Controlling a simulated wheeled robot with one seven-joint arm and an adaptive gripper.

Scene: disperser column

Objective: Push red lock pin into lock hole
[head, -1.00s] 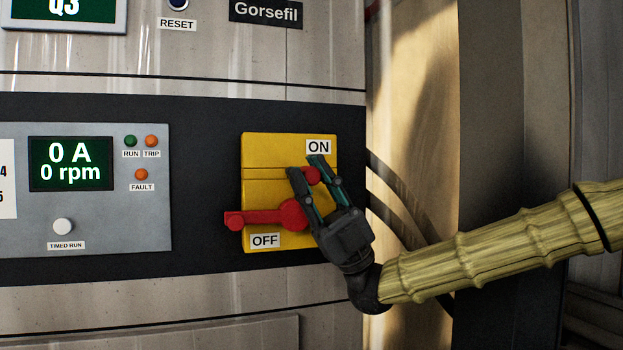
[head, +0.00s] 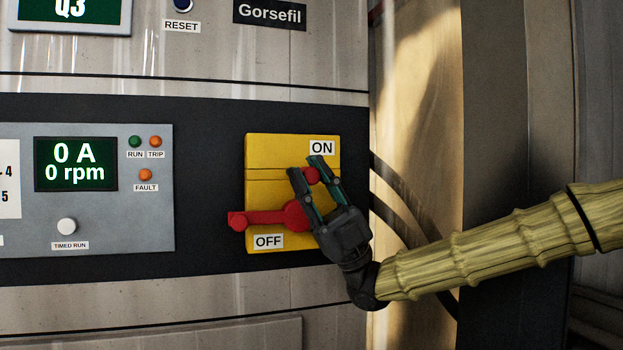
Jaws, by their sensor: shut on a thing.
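The red lock pin (head: 312,175) shows as a small round red head between my gripper's fingers, at the upper right of the yellow switch box (head: 262,152). My gripper (head: 306,172) is shut on it, with one finger on each side. The red switch handle (head: 262,219) lies level across the lower part of the box, pointing left, just above the OFF label (head: 268,242). Its round hub is partly behind my gripper. The lock hole cannot be made out, and I cannot tell how deep the pin sits.
A grey panel (head: 150,220) with a display reading 0 A, 0 rpm stands left of the box. The ON label (head: 321,148) is close to my fingertips. Dark cables (head: 400,205) run right of the box, behind my arm.

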